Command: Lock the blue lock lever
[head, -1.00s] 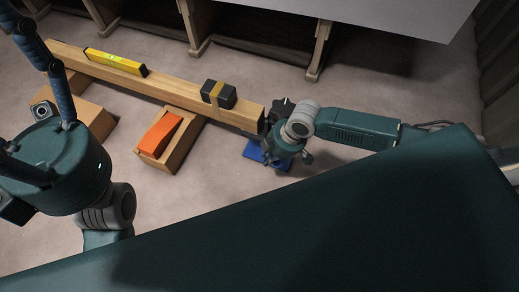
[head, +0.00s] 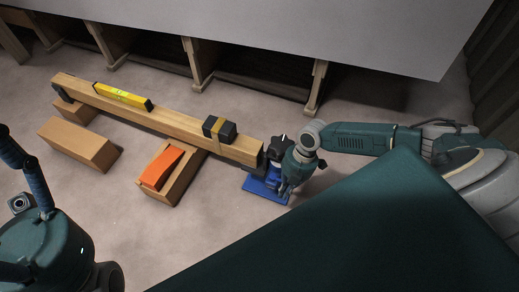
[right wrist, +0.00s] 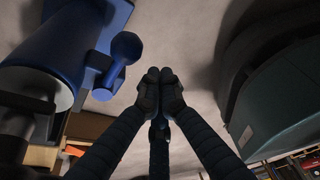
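A blue stand (head: 264,187) with a flat base is on the floor at the right end of the wooden beam. In the right wrist view a large blue cylinder (right wrist: 62,42) fills the upper left, with a blue lever with a rounded knob (right wrist: 125,46) beside it. My right gripper (right wrist: 160,80) has its dark fingertips together with nothing visible between them, to the right of the lever and apart from it in the picture. In the head view my right gripper (head: 288,184) is partly hidden at the stand's right side. My left gripper (head: 28,178) shows only partly at the left edge.
Another wooden block (head: 78,145) is at left. A pale panel (head: 300,35) overhangs the back.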

